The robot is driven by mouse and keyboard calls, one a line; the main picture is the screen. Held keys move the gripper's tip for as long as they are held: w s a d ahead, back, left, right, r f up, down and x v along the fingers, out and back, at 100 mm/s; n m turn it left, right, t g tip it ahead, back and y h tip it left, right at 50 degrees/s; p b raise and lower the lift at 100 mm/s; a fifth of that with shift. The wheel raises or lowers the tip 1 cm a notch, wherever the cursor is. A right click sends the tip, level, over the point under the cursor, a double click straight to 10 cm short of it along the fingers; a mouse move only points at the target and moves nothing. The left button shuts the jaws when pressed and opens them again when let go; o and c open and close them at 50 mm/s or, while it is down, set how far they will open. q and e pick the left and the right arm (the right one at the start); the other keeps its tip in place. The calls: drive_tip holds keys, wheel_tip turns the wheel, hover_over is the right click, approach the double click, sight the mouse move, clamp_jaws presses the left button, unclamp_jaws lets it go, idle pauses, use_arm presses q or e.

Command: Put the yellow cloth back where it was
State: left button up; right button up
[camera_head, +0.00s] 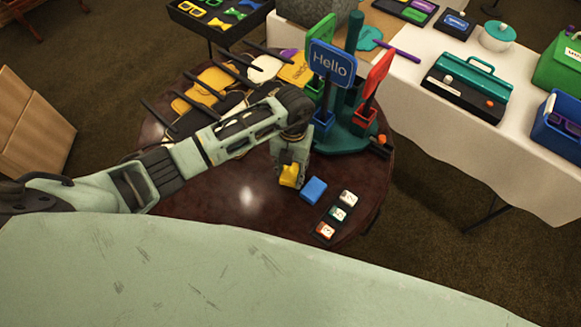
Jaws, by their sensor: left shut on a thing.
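My left gripper (290,168) comes in from the left and points down over the dark round table (245,200). It is shut on the yellow cloth (289,177), a small yellow piece showing at the fingertips. The cloth is just left of a blue folded piece (313,190). I cannot tell whether the cloth touches the table top. The gripper and arm hide part of the table behind them. My right gripper is not in view.
A strip with several small blocks (338,214) lies right of the blue piece. A green stand (345,135) with "Hello" and red signs rises behind. A rack with dark bars and yellow pieces (215,78) is at the back left. The table's front left is clear.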

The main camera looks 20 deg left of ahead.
use_arm(q)
drive_tip(key=shift+f, duration=0.2)
drive_tip(key=o, duration=0.8)
drive_tip(key=shift+r, duration=0.1)
drive_tip(key=shift+c, duration=0.2)
drive_tip(key=shift+o, duration=0.3)
